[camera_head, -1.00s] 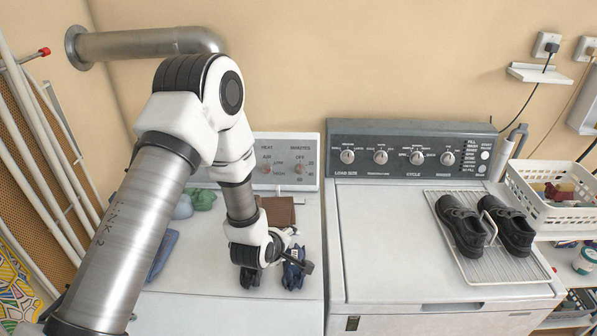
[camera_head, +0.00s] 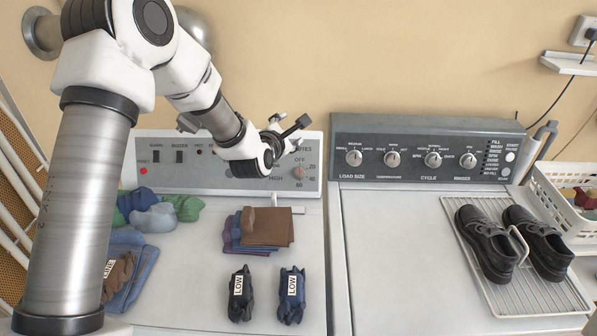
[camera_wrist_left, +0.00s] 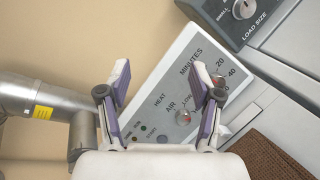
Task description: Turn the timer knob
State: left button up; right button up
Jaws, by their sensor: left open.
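The dryer's light control panel (camera_head: 190,178) carries the minutes timer knob (camera_head: 299,172), ringed by OFF, 20, 40 and 60 marks. My left gripper (camera_head: 289,124) is open and empty in front of the panel's right part, close to the timer knob. In the left wrist view the gripper (camera_wrist_left: 162,75) has its fingers spread wide. There the timer knob (camera_wrist_left: 217,80) sits by the right finger, partly hidden by it. The heat knob (camera_wrist_left: 183,117) lies lower, between the fingers. In the head view my wrist covers the heat knob. I cannot tell whether a finger touches the panel.
On the dryer top lie two bundles labelled LOW (camera_head: 291,296), folded brown cloths (camera_head: 268,228) and several coloured garments (camera_head: 153,217). The washer panel (camera_head: 425,150) with its knobs adjoins on the right. Black shoes (camera_head: 487,244) stand on a rack (camera_head: 512,296).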

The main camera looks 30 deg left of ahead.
pick_arm(q)
notch_tip(320, 180, down, 6)
jog(key=s+f+b, duration=0.1)
jog(key=s+b, duration=0.1)
jog(key=b, duration=1.6)
send_near(299, 175)
jog(key=w, duration=0.1)
jog(key=p+x, duration=0.2)
jog(key=x, duration=0.5)
jog(key=shift+w+a+f, duration=0.1)
jog(key=shift+a, duration=0.05)
jog(key=shift+w+a+f, duration=0.1)
jog(key=shift+w+f, duration=0.05)
jog(key=shift+w, duration=0.25)
jog(key=shift+s, duration=0.1)
jog(key=c, duration=1.1)
